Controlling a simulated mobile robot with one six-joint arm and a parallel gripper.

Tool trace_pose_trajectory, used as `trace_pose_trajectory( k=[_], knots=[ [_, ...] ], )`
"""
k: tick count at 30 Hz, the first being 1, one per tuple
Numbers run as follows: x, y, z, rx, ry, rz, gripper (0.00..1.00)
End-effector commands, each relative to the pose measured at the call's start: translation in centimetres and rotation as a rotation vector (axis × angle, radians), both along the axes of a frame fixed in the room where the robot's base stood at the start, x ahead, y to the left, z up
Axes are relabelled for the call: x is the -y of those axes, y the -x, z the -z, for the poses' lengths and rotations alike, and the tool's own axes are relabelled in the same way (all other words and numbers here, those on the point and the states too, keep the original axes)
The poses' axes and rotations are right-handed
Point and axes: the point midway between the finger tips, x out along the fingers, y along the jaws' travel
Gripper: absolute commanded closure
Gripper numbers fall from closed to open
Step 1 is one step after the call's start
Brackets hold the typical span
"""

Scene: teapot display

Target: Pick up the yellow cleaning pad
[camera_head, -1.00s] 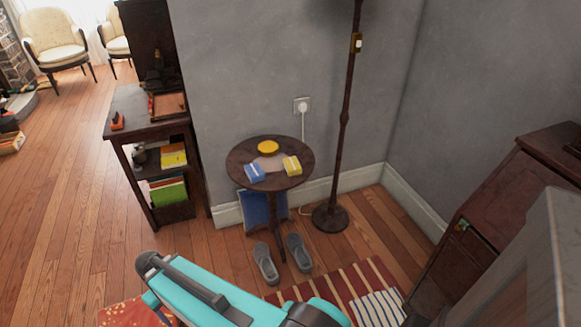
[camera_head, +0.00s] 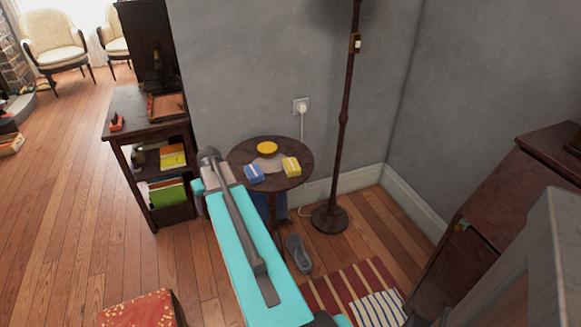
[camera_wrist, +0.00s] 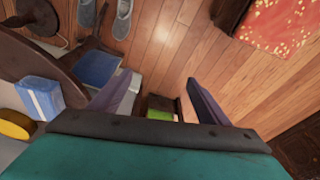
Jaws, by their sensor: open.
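The yellow cleaning pad (camera_head: 291,167), a small block with a pale band, lies on the right side of the small round dark table (camera_head: 236,160). A similar blue pad (camera_head: 254,172) lies left of it, and a round yellow item (camera_head: 267,148) lies behind. My gripper (camera_wrist: 160,84) is open and empty in the wrist view, with its two dark fingers apart. The blue pad (camera_wrist: 40,97) and the round yellow item (camera_wrist: 14,124) show at the left there, beside my gripper. The yellow pad is not in the wrist view. My fingers cannot be made out in the head view.
A dark shelf unit (camera_head: 127,128) with books stands left of the table. A floor lamp (camera_head: 343,130) stands right of it, by the grey wall. Grey slippers (camera_wrist: 121,18) and a blue panel (camera_wrist: 97,68) are below the table. A red patterned item (camera_head: 140,310) is at the front.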

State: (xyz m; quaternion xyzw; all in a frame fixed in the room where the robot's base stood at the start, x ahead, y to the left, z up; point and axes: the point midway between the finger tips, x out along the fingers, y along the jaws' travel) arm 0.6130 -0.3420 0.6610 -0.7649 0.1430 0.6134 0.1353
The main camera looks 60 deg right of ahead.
Motion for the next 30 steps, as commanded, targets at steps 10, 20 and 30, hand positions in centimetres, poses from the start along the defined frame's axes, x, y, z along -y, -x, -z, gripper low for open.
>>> trace_pose_trajectory(
  k=[10, 20, 30],
  knots=[
    [14.0, 4.1, -5.0, 0.065, 0.041, 0.143, 0.30],
    [26.0, 11.1, -10.1, 0.115, 0.092, 0.270, 0.30],
    [31.4, 15.7, -12.8, 0.137, 0.123, 0.330, 0.30]
  ],
)
